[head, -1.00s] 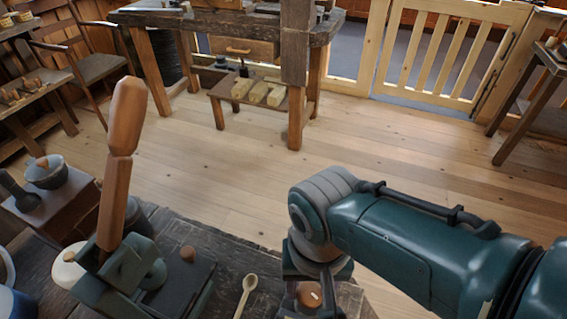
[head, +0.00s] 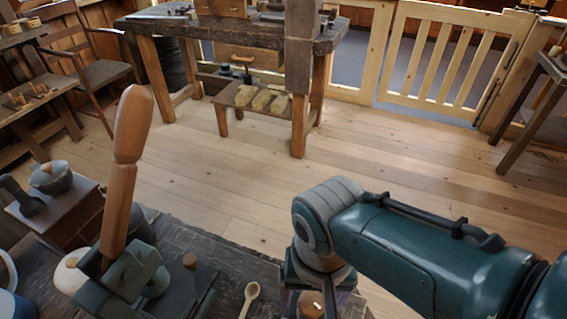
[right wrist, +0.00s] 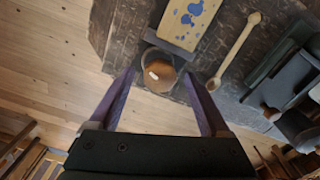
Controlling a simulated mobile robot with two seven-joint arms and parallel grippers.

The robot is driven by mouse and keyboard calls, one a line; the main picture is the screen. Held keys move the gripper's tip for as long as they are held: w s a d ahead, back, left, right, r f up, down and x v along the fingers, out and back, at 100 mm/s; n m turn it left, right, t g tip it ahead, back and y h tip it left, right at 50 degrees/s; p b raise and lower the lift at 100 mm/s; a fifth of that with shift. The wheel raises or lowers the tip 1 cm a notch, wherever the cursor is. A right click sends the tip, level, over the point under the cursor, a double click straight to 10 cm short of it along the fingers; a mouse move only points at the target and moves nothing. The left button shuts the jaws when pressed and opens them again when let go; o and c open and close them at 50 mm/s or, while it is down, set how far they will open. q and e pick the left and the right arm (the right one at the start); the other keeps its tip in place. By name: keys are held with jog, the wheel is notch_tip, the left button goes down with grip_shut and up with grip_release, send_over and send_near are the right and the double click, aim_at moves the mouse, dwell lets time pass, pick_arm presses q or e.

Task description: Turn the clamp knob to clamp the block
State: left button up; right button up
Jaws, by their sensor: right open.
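The clamp knob (head: 311,306) is a round brown wooden knob with a small pale mark, at the bottom edge of the head view. It also shows in the right wrist view (right wrist: 158,74), beside a dark bar (right wrist: 170,43). Past the bar lies a yellowish wooden block (right wrist: 188,18) with blue blotches, cut off by the frame's top edge. My right gripper (head: 317,290) is above the knob. In the right wrist view, its purple fingers (right wrist: 160,80) are spread, one on each side of the knob with gaps. My left gripper does not show.
A wooden spoon (head: 249,298) lies on the dark bench (head: 225,250). Left of it stands a grey-green device (head: 128,272) with a tall wooden handle (head: 126,165). A lidded pot (head: 50,178) stands at far left. Beyond the bench is open plank floor (head: 240,185).

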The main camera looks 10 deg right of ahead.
aim_at(312, 301)
notch_tip(312, 301, up, 9)
jog(key=p, duration=0.6)
jog(key=shift+r, duration=0.5)
